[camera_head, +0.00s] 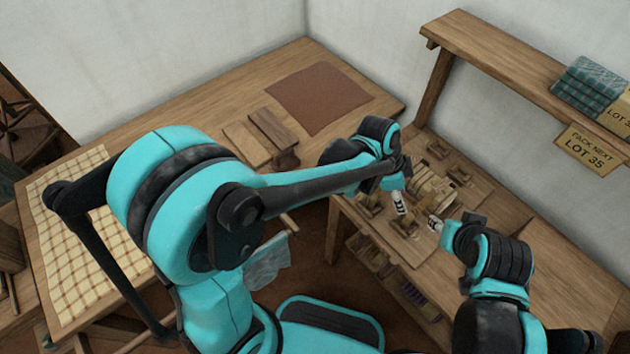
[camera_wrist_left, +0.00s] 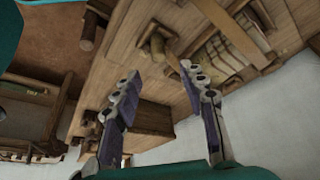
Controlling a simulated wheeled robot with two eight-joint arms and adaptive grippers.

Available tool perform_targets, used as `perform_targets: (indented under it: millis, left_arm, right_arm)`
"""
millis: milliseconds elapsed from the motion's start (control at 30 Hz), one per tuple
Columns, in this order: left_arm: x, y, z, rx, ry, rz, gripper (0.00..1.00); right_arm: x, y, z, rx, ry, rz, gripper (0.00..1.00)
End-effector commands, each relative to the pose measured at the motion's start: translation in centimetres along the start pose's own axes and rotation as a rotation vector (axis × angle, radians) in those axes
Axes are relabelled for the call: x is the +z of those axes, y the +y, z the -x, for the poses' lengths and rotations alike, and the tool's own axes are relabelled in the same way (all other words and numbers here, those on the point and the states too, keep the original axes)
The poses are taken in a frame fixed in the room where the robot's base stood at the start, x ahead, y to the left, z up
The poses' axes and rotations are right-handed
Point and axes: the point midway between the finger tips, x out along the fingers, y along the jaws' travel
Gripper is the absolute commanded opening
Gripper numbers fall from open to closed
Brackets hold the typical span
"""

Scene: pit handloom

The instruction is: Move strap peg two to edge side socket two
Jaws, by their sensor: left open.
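My left gripper (camera_head: 399,203) reaches across from the left and hangs over the small wooden parts on the side bench (camera_head: 490,215). In the left wrist view, its two fingers (camera_wrist_left: 158,84) are spread apart with nothing between them. A small wooden peg-like part (camera_wrist_left: 157,44) stands just beyond the fingertips, apart from them. I cannot tell which part is strap peg two or which socket is edge side socket two. My right gripper (camera_head: 435,222) is close to the left one, low over the bench; its jaw opening is too small to tell.
A shelf (camera_head: 500,65) with folded cloth (camera_head: 592,82) overhangs the back. The large table has a brown mat (camera_head: 318,97) and checked cloth (camera_head: 75,235). The bench's right part is clear.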

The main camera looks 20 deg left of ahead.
Motion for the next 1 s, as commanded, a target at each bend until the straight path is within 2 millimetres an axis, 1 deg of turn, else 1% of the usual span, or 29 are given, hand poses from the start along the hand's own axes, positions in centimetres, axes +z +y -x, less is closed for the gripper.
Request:
perform_targets:
  millis: [67, 167, 200, 267, 300, 367, 400, 500, 600, 700, 833, 1000]
  left_arm:
    - [1.2, -0.2, 1.7, -0.034, -0.003, 0.065, 0.42]
    - [3.8, -0.7, 5.0, -0.114, -0.002, 0.219, 0.42]
    - [5.1, -0.7, 6.5, -0.154, 0.001, 0.295, 0.42]
    - [7.3, -0.7, 8.8, -0.220, 0.009, 0.418, 0.42]
    - [8.8, -0.5, 10.2, -0.263, 0.017, 0.499, 0.42]
    - [11.1, -0.1, 12.1, -0.328, 0.034, 0.618, 0.42]
    - [12.6, 0.2, 13.2, -0.371, 0.047, 0.695, 0.42]
    - [16.0, 1.2, 15.4, -0.472, 0.085, 0.871, 0.42]
    - [18.8, 2.2, 16.8, -0.554, 0.127, 1.013, 0.42]
    - [20.7, 3.0, 17.6, -0.612, 0.162, 1.110, 0.42]
    - [21.9, 3.5, 18.0, -0.649, 0.187, 1.172, 0.42]
    - [22.0, 3.5, 18.1, -0.657, 0.193, 1.185, 0.42]
  right_arm:
    - [0.0, 0.0, 0.0, 0.000, 0.000, 0.000, 0.40]
    - [0.0, 0.0, 0.0, 0.000, 0.000, 0.000, 0.40]
    - [0.0, 0.0, 0.0, 0.000, 0.000, 0.000, 0.40]
    - [0.0, 0.0, 0.0, 0.000, 0.000, 0.000, 0.40]
    - [0.0, 0.0, 0.0, 0.000, 0.000, 0.000, 0.40]
    - [0.0, 0.0, 0.0, 0.000, 0.000, 0.000, 0.40]
    - [0.0, 0.0, 0.0, 0.000, 0.000, 0.000, 0.40]
    - [0.0, 0.0, 0.0, 0.000, 0.000, 0.000, 0.40]
    - [0.0, 0.0, 0.0, 0.000, 0.000, 0.000, 0.40]
    - [0.0, 0.0, 0.0, 0.000, 0.000, 0.000, 0.40]
    - [0.0, 0.0, 0.0, 0.000, 0.000, 0.000, 0.40]
    - [0.0, 0.0, 0.0, 0.000, 0.000, 0.000, 0.40]
